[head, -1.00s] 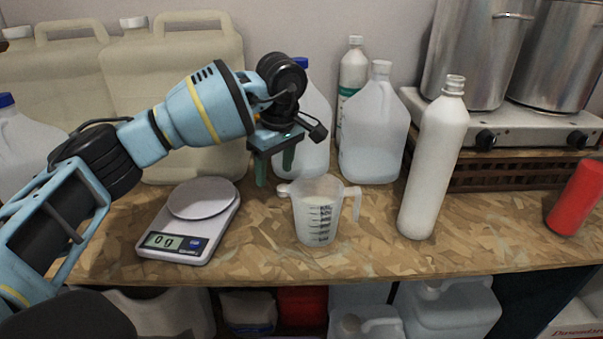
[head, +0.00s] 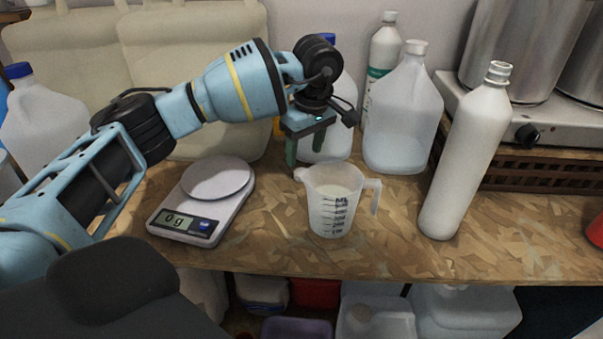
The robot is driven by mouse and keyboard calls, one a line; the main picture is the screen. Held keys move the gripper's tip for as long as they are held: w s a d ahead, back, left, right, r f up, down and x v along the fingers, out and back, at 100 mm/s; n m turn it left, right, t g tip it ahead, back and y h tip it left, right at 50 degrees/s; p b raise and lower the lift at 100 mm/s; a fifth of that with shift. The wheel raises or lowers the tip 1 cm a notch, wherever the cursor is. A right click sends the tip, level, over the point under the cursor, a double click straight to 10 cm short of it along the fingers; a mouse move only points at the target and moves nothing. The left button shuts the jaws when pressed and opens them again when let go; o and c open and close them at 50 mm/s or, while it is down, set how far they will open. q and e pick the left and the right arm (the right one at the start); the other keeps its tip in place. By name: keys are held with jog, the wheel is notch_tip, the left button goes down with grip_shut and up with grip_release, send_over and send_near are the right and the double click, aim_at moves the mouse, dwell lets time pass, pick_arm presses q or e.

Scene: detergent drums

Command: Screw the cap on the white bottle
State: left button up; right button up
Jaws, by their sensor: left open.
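A tall white bottle (head: 467,160) stands upright on the worktop at the right, with its threaded neck (head: 499,72) bare at the top. I see no loose cap in the head view. My left gripper (head: 304,152) is open and empty. Its two green fingers point down just behind and left of the measuring jug, well to the left of the white bottle. My right gripper is out of view.
A clear measuring jug (head: 340,205) stands between the scale (head: 200,209) and the white bottle. Behind are a translucent jug (head: 403,120), a green-labelled bottle (head: 381,60) and large beige canisters (head: 190,60). A stove (head: 540,118) with steel pots is at the right.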

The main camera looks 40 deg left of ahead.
aim_at(301, 172)
pick_arm(q)
jog(key=shift+f, duration=0.25)
jog(key=shift+a+f, duration=0.2)
jog(key=shift+f, duration=1.05)
jog(key=shift+a+f, duration=0.2)
jog(key=shift+f, duration=1.05)
jog(key=c, duration=1.1)
